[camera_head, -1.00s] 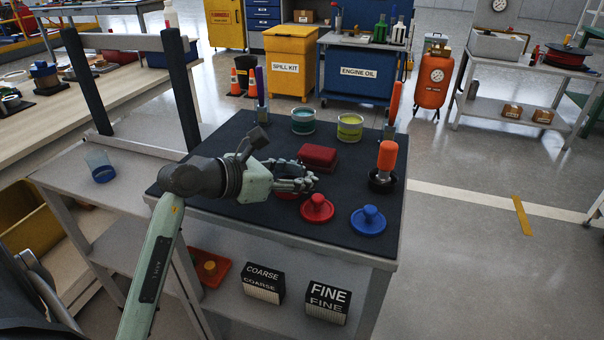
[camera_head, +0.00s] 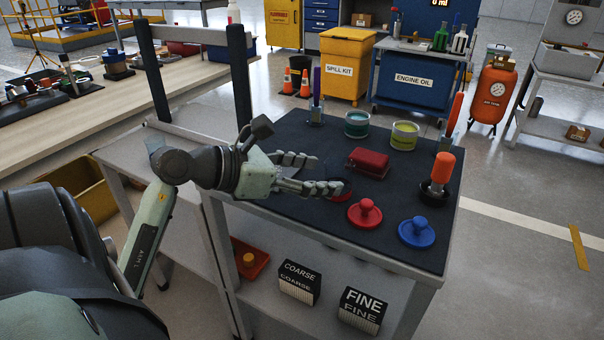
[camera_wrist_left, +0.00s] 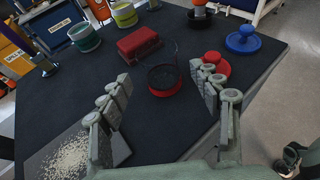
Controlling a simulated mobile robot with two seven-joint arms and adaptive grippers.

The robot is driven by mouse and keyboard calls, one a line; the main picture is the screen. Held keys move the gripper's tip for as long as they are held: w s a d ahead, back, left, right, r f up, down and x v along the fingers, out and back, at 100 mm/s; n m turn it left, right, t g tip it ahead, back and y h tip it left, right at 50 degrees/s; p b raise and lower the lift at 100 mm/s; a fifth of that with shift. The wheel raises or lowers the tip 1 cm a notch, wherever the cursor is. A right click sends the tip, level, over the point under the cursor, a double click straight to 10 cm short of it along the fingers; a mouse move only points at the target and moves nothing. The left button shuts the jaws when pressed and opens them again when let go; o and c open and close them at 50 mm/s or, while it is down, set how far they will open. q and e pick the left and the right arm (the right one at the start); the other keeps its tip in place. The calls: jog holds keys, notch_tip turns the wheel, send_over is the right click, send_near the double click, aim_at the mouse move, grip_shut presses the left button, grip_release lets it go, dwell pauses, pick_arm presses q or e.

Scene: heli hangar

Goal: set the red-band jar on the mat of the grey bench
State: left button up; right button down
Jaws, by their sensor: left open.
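The red-band jar (camera_wrist_left: 166,79) is a clear glass jar with a red band at its base. In the left wrist view it stands upright on the dark mat (camera_wrist_left: 95,123), beside a red block. My left gripper (camera_head: 327,175) is open, with its fingers spread on either side of the jar's line of view. I cannot tell how far short of the jar the fingertips stop. In the head view the fingers mostly hide the jar. The dark mat (camera_head: 290,140) covers the top of a grey-framed table.
The red block (camera_head: 368,163), a red knobbed disc (camera_head: 364,213), a blue one (camera_head: 416,231) and an orange-handled tool (camera_head: 441,172) crowd the mat's right side. Teal (camera_head: 357,124) and yellow (camera_head: 404,135) tins stand behind. White grains (camera_wrist_left: 66,158) lie at the mat's near left.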

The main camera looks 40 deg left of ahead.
aim_at(326, 175)
pick_arm(q)
jog(key=v, duration=0.2)
jog(key=shift+s+a+r, duration=0.1)
jog(key=shift+s+a, duration=0.05)
jog(key=shift+s, duration=0.1)
jog(key=shift+s+a+r, duration=0.1)
jog(key=shift+s+r, duration=0.1)
jog(key=shift+s, duration=0.2)
pick_arm(e)
jog(key=shift+s+d+f, duration=0.2)
jog(key=shift+s+f, duration=0.1)
jog(key=shift+s, duration=0.2)
jog(key=shift+w+d+r, duration=0.15)
jog(key=shift+w, duration=0.15)
